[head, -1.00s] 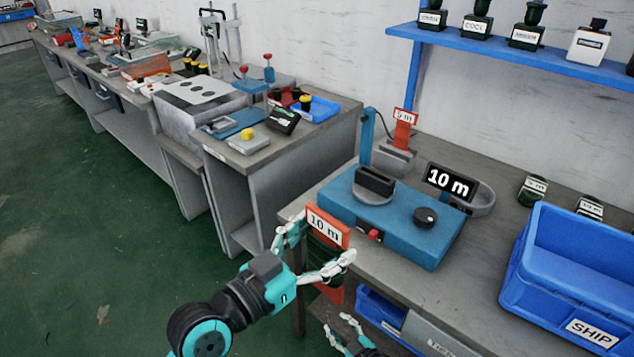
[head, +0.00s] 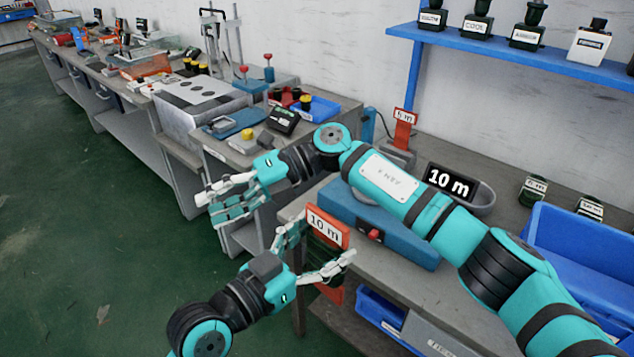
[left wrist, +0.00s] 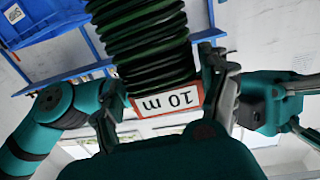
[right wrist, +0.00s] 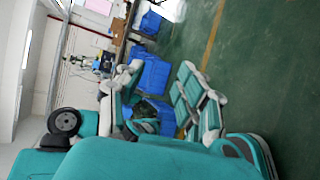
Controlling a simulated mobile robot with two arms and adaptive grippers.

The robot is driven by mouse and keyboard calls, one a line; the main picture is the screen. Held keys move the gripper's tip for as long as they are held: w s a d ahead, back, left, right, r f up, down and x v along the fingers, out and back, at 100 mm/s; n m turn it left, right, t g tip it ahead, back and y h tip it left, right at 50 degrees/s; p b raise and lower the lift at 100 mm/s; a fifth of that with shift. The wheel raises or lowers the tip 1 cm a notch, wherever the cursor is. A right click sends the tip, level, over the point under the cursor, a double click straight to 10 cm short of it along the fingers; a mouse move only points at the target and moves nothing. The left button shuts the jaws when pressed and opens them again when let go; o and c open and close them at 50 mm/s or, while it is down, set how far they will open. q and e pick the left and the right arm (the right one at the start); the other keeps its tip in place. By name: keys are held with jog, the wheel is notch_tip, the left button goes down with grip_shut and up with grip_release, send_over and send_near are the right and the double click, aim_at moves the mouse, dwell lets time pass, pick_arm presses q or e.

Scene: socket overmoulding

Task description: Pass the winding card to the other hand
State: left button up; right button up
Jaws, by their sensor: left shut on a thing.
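The winding card (head: 328,228) is orange-red with a white "10 m" label, and dark green cable is wound around it. My left gripper (head: 322,245) is shut on it and holds it in front of the bench edge. In the left wrist view the green coil and the upside-down card (left wrist: 165,102) sit between the fingers. My right gripper (head: 212,207) is open and empty, up and to the left of the card, apart from it. In the right wrist view its fingers (right wrist: 160,95) are spread with nothing seen between them.
My right arm crosses over the blue machine (head: 340,205) on the bench and hides much of it. A "10 m" display (head: 451,182) stands behind. A blue crate (head: 585,245) is at the right. Green floor at left is free.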

jog(key=s+d+r+n+h, duration=0.1)
jog(key=s+r+n+h, duration=0.1)
jog(key=h, duration=0.1)
jog(key=n+t+h, duration=0.1)
jog(key=t+h, duration=0.4)
jog(key=h, duration=0.7)
send_near(324, 249)
jog(key=f, duration=0.3)
jog(key=s+d+f, duration=0.1)
jog(key=f, duration=0.2)
jog(key=d+f, duration=0.1)
jog(key=f, duration=0.2)
jog(key=shift+s+f, duration=0.15)
jog(key=shift+a, duration=0.1)
grip_shut()
jog(key=shift+s, duration=0.1)
jog(key=shift+a, duration=0.1)
